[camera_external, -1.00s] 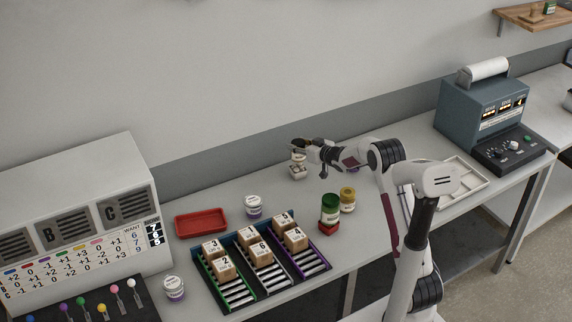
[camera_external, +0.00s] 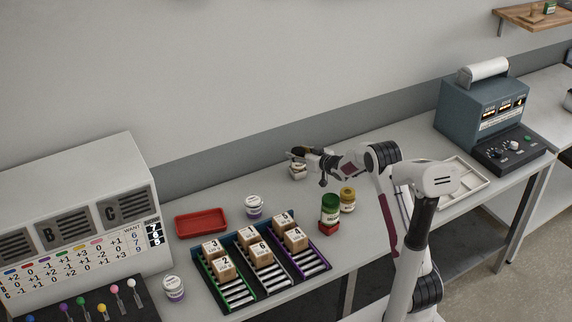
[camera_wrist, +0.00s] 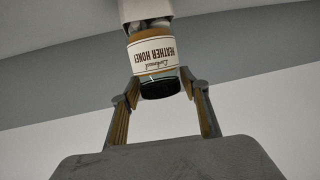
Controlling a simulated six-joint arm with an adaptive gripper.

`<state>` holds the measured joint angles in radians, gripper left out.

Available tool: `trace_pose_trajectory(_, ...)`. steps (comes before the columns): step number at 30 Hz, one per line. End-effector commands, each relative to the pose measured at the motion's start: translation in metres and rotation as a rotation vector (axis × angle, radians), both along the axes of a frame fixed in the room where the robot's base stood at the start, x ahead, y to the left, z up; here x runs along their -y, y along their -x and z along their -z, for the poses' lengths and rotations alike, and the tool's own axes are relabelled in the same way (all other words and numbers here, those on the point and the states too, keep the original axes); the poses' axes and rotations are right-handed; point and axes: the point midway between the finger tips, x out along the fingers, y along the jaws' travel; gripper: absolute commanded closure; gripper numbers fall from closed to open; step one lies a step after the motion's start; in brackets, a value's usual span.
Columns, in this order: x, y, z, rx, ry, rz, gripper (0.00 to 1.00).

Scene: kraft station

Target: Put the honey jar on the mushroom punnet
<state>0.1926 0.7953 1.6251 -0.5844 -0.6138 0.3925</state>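The honey jar (camera_wrist: 156,58) has a white "Heather Honey" label and a dark lid; it appears upside down in the wrist view. Its base meets the white mushroom punnet (camera_wrist: 146,9), with pale mushrooms showing at the contact. In the external view the punnet (camera_external: 298,172) stands near the back of the bench, with the jar small and partly hidden above it. My gripper (camera_wrist: 161,88) is open, its fingertips on either side of the jar's lid end with slim gaps. The palm is empty.
A green-lidded jar (camera_external: 329,206) on a red base and a yellow-lidded jar (camera_external: 347,200) stand in front of the punnet. A purple-banded jar (camera_external: 254,206), red tray (camera_external: 201,224) and rack of numbered blocks (camera_external: 262,262) lie left. Bench beside the punnet is clear.

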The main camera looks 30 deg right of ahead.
Motion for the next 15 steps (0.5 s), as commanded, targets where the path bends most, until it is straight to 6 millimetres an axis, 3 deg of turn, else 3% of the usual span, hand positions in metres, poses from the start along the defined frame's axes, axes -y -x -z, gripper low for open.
trace_pose_trajectory(15, 0.0000, 0.0004, -0.0035, 0.001, 0.001, 0.000, 0.47)
